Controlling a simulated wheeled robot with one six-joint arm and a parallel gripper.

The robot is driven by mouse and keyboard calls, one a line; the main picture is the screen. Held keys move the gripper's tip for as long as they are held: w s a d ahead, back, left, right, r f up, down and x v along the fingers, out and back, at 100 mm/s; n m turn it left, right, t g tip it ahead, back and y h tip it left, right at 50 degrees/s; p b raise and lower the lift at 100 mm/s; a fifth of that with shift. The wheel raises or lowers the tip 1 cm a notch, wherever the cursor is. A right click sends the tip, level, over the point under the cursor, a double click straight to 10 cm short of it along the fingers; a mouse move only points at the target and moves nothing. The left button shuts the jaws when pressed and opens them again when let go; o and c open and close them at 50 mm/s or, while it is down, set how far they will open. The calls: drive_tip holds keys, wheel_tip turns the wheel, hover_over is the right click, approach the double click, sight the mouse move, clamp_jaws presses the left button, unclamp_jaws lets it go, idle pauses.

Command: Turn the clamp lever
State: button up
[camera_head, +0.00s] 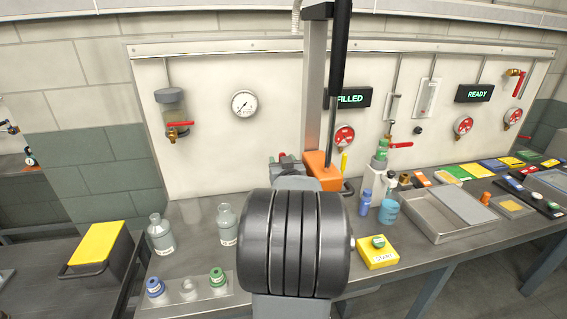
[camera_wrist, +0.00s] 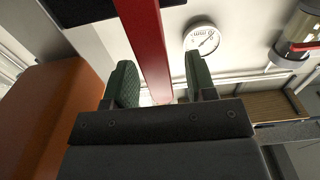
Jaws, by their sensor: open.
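A red bar (camera_wrist: 143,35), which looks like the clamp lever, runs down from the top of the wrist view. My gripper (camera_wrist: 160,62) is open, with one green-padded finger on each side of the bar. I cannot tell how deep the bar lies between the fingers. In the head view my dark arm hides most of this place. Only a small bit of red and grey shows above it, beside an orange block (camera_head: 322,172).
A large orange surface (camera_wrist: 60,115) stands close left of my gripper in the wrist view. A round gauge (camera_wrist: 201,38) is on the wall behind. Glass bottles (camera_head: 160,236) stand on the bench at left. A metal tray (camera_head: 437,229) and a yellow START block (camera_head: 377,254) are at right.

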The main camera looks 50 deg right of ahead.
drive_tip(key=shift+s+a, duration=0.1)
drive_tip(key=shift+v, duration=0.85)
drive_tip(key=shift+v, duration=3)
